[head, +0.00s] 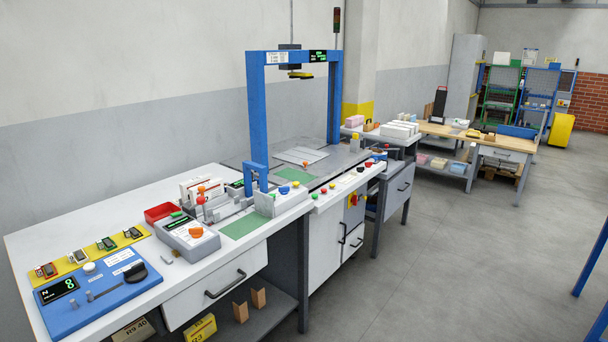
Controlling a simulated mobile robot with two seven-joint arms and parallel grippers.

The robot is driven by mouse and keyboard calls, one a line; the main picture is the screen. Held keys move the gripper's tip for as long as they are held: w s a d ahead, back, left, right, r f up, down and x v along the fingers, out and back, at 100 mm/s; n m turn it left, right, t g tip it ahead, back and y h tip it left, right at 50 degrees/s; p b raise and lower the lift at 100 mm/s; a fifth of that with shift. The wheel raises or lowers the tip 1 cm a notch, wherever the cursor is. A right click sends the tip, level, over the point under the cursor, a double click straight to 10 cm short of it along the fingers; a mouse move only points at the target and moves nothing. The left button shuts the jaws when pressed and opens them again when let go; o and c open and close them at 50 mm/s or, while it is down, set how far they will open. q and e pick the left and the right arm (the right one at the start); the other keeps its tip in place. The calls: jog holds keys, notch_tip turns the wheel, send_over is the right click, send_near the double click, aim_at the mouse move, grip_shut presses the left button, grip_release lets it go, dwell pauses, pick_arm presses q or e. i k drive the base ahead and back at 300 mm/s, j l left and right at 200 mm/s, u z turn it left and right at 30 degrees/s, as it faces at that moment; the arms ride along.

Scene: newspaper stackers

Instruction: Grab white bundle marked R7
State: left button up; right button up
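Several white bundles (397,130) lie stacked on the grey side table past the blue frame. A white block-like stack (200,187) stands upright in a holder on the near white bench. No R7 mark can be read on any of them at this size, so I cannot tell which one is R7. Neither of my grippers is in view.
A blue gantry (257,110) stands over the machine table.

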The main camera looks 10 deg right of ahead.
aim_at(386, 130)
jog(key=i+l+z, duration=0.55)
jog(key=i+z, duration=0.65)
jog(key=i, duration=2.3)
jog(key=i+u, duration=0.1)
jog(key=i, duration=0.35)
jog(key=i+l+u, duration=0.15)
jog(key=i, duration=0.3)
jog(key=i+l+u, duration=0.1)
jog(key=i, duration=0.35)
jog(key=i+l+u, duration=0.25)
jog(key=i+u, duration=0.15)
jog(key=i+l+u, duration=0.4)
jog(key=i, duration=0.15)
